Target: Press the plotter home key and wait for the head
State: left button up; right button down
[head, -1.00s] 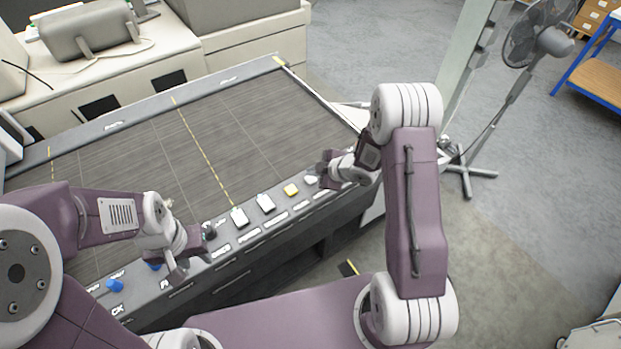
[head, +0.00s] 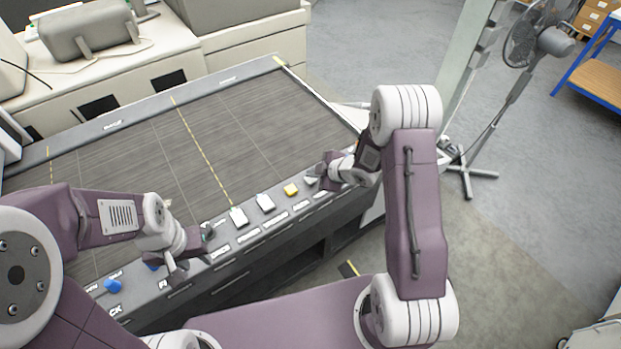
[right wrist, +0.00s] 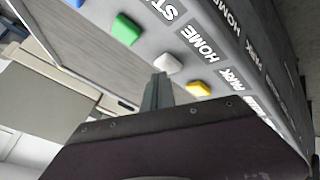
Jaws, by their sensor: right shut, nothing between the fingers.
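The plotter (head: 150,165) has a front panel with a row of coloured keys and printed labels. In the right wrist view the label HOME (right wrist: 196,43) is printed by a white key (right wrist: 168,64). This key sits between a green key (right wrist: 125,29) and a yellow key (right wrist: 199,88). My right gripper (head: 317,177) is shut and empty, low over the panel. Its fingertips (right wrist: 159,78) are right beside the white HOME key in the wrist view; I cannot tell whether they touch it. My left gripper (head: 192,254) is over the panel's left part, its jaw opening unclear.
More white keys (head: 238,216) and a blue knob (head: 113,286) are along the panel. The plotter bed is clear. A fan (head: 535,40) stands on the floor at the right. Pale cabinets (head: 255,40) are behind the plotter.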

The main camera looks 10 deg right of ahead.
jog(key=shift+f+b, duration=0.45)
jog(key=shift+f, duration=0.05)
dwell(0.3)
jog(key=shift+r, duration=0.15)
jog(key=shift+r+p, duration=0.8)
jog(key=shift+p, duration=0.1)
jog(key=shift+r, duration=0.15)
